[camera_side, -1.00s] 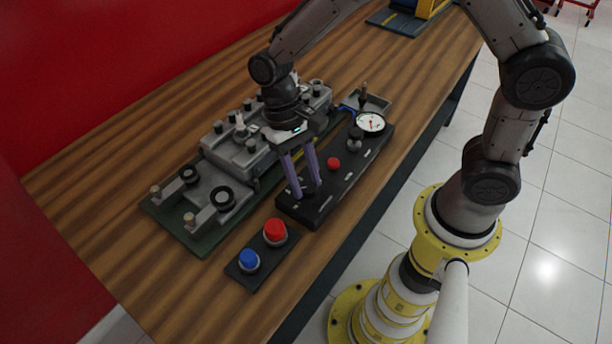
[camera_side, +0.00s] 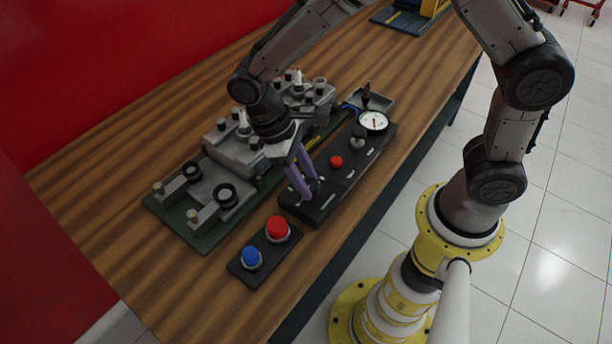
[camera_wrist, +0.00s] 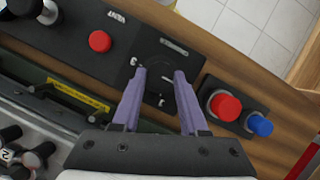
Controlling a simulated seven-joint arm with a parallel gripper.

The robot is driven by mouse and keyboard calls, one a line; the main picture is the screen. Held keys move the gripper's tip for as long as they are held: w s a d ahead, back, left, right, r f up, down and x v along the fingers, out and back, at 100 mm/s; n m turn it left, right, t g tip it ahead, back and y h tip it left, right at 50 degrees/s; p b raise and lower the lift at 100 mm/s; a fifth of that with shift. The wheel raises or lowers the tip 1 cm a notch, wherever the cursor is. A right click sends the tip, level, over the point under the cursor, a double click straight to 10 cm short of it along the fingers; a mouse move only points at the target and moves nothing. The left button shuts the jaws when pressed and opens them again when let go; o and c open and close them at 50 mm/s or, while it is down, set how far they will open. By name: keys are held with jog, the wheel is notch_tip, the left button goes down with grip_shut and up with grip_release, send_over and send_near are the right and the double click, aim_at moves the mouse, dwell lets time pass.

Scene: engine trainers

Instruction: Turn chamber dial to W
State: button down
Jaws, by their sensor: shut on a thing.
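My gripper (camera_side: 307,190) has its two purple fingers down at the near end of the black control panel (camera_side: 334,176). In the wrist view my gripper (camera_wrist: 160,74) has its fingertips on either side of the dark chamber dial (camera_wrist: 159,80), shut on it. The dial is black on black, so its pointer is hard to make out. Small white labels sit on the panel around it, too small to read. In the side view the fingers hide most of the dial, and they lean to one side.
A red button (camera_side: 336,161), a dark knob (camera_side: 358,138) and a white gauge (camera_side: 373,121) are farther along the panel. A separate box with a red button (camera_side: 277,228) and a blue button (camera_side: 252,258) stands close by. The grey engine block (camera_side: 232,150) lies left of my gripper.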

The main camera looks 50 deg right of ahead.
dwell(0.4)
jog(key=shift+c, duration=2.2)
grip_release()
jog(key=v, duration=1.3)
jog(key=shift+w+r, duration=0.2)
jog(key=shift+r, duration=0.15)
